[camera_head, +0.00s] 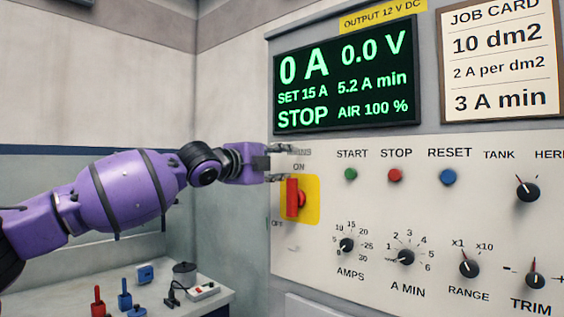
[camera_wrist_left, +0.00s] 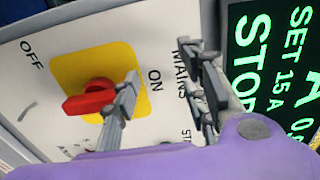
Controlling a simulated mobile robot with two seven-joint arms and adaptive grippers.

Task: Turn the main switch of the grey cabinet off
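The main switch is a red handle (camera_head: 293,198) on a yellow plate (camera_head: 313,188) at the left of the grey cabinet's panel (camera_head: 330,262). The handle stands upright in the head view, in line with the ON mark above it; OFF is printed lower left. My left gripper (camera_head: 279,163) is just above the handle, its fingers apart and empty. In the left wrist view one finger overlaps the end of the red handle (camera_wrist_left: 88,103) on the ON side, and the other is over the MAINS lettering. I cannot tell whether a finger touches the handle. My right gripper is out of view.
A display (camera_head: 345,90) reading STOP and 0 A is above the switch. Green, red (camera_head: 395,175) and blue buttons and several knobs (camera_head: 346,245) are to the right. A low bench (camera_head: 215,302) with small tools, a pot and a power strip stands below my left arm.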

